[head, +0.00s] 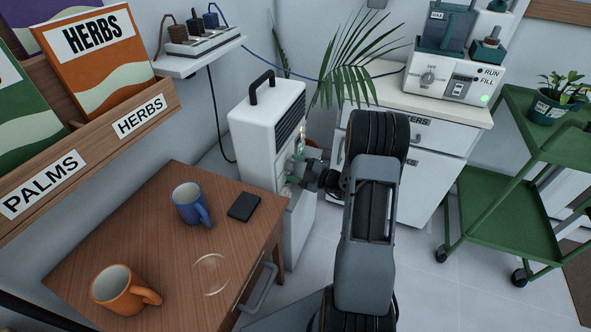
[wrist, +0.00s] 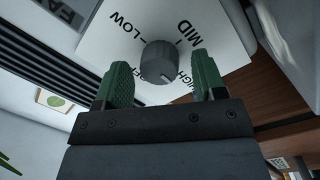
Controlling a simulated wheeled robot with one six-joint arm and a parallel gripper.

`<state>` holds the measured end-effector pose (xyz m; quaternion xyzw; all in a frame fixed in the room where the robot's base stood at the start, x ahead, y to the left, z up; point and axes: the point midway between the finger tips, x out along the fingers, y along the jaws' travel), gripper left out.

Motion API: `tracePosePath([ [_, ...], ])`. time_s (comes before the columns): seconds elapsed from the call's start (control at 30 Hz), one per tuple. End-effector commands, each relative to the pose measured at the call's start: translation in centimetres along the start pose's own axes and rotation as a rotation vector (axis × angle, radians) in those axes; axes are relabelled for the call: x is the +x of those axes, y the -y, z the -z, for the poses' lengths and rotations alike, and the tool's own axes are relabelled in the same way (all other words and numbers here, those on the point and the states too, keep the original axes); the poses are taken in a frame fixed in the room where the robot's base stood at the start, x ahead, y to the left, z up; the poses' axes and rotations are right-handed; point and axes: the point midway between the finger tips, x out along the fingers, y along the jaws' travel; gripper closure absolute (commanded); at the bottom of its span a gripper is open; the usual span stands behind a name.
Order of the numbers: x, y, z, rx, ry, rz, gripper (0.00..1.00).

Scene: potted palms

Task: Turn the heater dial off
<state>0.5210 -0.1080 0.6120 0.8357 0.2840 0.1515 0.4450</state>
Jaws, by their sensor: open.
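The white heater (head: 262,128) stands upright beside the wooden desk in the head view, with a carry handle on top and dark vents. In the wrist view its round grey dial (wrist: 160,61) sits on a white panel marked LOW, MID and HIGH; another label is partly hidden behind the left finger. A pale mark on the dial's lower edge points roughly towards HIGH. My gripper (wrist: 159,72) is open, its green fingers on either side of the dial; I cannot tell whether they touch it. In the head view my gripper (head: 298,172) is at the heater's front.
The wooden desk (head: 150,235) holds a blue mug (head: 188,204), an orange mug (head: 120,290) and a dark flat object (head: 243,207). A white cabinet (head: 440,150), a palm (head: 350,65) and a green cart (head: 515,215) stand to the right. Floor shows between cabinet and cart.

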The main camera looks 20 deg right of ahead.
Motion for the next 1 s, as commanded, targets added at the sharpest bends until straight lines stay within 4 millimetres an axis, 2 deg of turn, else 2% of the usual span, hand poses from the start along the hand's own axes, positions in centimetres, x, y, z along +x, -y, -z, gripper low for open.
tracePosePath([
  [0.2, 0.01, -0.02, 0.0, -0.001, 0.0, 0.0, 0.37],
  [0.7, -0.01, 0.0, -0.01, -0.001, 0.0, 0.0, 0.85],
  [1.0, -0.02, -0.03, 0.03, -0.046, -0.002, -0.003, 0.85],
])
